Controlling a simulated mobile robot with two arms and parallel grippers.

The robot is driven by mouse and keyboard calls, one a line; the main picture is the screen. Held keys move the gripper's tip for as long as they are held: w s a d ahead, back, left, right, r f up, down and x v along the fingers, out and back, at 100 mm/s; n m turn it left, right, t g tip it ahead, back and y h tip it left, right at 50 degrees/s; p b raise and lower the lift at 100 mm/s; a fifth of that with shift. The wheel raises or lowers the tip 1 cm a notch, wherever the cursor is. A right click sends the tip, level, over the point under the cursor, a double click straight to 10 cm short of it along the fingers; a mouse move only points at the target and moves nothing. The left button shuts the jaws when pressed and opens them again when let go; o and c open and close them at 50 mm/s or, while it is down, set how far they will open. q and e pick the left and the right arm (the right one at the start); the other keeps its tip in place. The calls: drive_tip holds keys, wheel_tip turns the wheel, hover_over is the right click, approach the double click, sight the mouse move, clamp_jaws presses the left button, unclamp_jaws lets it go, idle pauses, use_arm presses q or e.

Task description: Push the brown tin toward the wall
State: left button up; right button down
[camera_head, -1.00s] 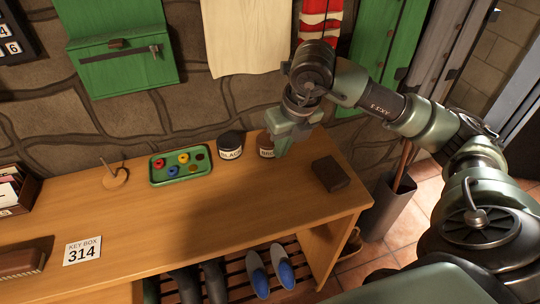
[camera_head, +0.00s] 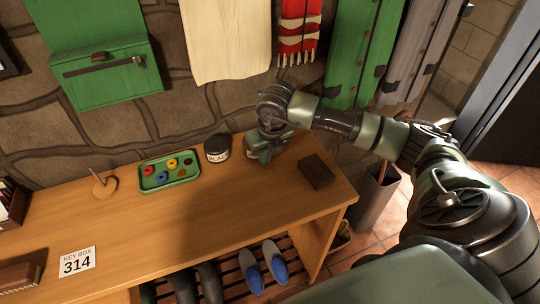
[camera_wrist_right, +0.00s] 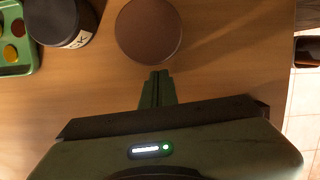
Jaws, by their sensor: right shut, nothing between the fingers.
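The brown tin (camera_wrist_right: 148,30) shows from above in the right wrist view as a round brown lid on the wooden bench. In the head view only a sliver of the brown tin (camera_head: 248,150) shows, mostly hidden behind my right gripper (camera_head: 264,156). My right gripper is shut and empty. Its fingertips (camera_wrist_right: 156,76) are close to the near side of the tin in the wrist view; I cannot tell whether they touch it. The stone wall (camera_head: 197,118) rises behind the bench. My left gripper is not in view.
A dark tin labelled black (camera_head: 217,149) stands just left of the brown tin. A green tray (camera_head: 168,184) with coloured rings lies farther left. A dark brown block (camera_head: 317,171) lies to the right. The front middle of the bench (camera_head: 200,225) is clear.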

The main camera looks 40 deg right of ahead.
drive_tip(key=shift+w, duration=0.25)
drive_tip(key=w+b, duration=0.2)
drive_tip(key=shift+w+d+f, duration=0.1)
drive_tip(key=shift+w+d, duration=0.1)
drive_tip(key=shift+w, duration=0.4)
drive_tip(key=shift+s, duration=0.1)
drive_tip(key=shift+s+d, duration=0.1)
